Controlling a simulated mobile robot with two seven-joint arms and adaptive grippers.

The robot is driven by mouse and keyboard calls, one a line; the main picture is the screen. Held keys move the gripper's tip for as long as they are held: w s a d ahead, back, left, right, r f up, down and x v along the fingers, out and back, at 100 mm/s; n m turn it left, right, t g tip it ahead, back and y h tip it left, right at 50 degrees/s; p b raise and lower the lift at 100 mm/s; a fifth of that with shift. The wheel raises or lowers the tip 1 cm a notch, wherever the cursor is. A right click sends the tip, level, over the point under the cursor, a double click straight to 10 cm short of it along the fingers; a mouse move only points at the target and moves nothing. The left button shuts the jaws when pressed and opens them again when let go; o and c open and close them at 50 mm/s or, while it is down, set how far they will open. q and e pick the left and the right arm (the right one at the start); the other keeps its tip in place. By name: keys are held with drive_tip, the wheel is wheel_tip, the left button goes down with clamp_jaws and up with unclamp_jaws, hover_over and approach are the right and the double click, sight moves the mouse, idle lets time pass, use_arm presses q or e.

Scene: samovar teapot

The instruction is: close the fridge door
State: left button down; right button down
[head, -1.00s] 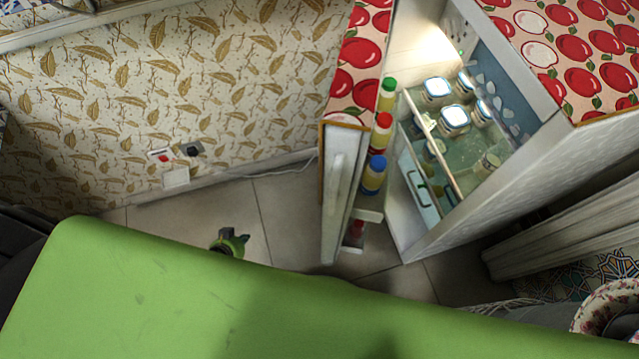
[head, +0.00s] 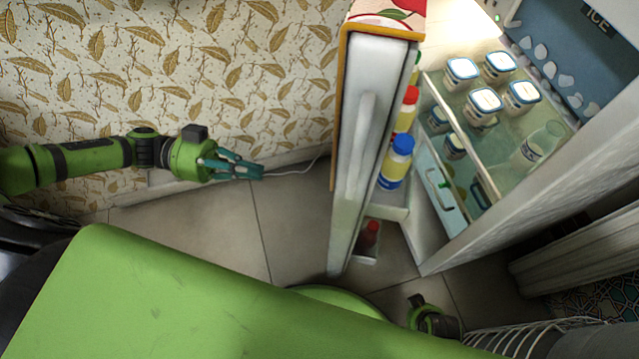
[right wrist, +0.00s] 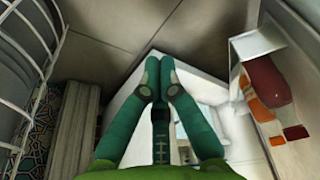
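The fridge door (head: 352,150) stands open, its white outer face with a long vertical handle (head: 362,140) turned towards me. Bottles stand in its inner shelves. The open fridge body (head: 560,180) is to its right, with jars and a drawer inside. My left gripper (head: 262,170) is left of the door, apart from it, with its fingertips together and nothing between them. In the right wrist view, my right gripper (right wrist: 160,75) has its fingertips together and looks empty. The fridge's white interior lies beyond it and a door shelf (right wrist: 262,90) is at the right.
A patterned wall (head: 170,80) is behind the left arm. Tiled floor (head: 220,225) is clear left of the door. A wire rack (head: 530,335) and a pale ribbed object (head: 575,245) are at the lower right.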

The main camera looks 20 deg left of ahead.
use_arm(q)
drive_tip(key=w+d, duration=0.1)
drive_tip(key=d, duration=1.1)
drive_tip(key=shift+d+p, duration=0.3)
drive_tip(key=shift+d, duration=0.1)
use_arm(e)
drive_tip(key=shift+w+d+f, duration=0.1)
drive_tip(key=shift+f, duration=0.15)
use_arm(q)
drive_tip(key=shift+d, duration=0.1)
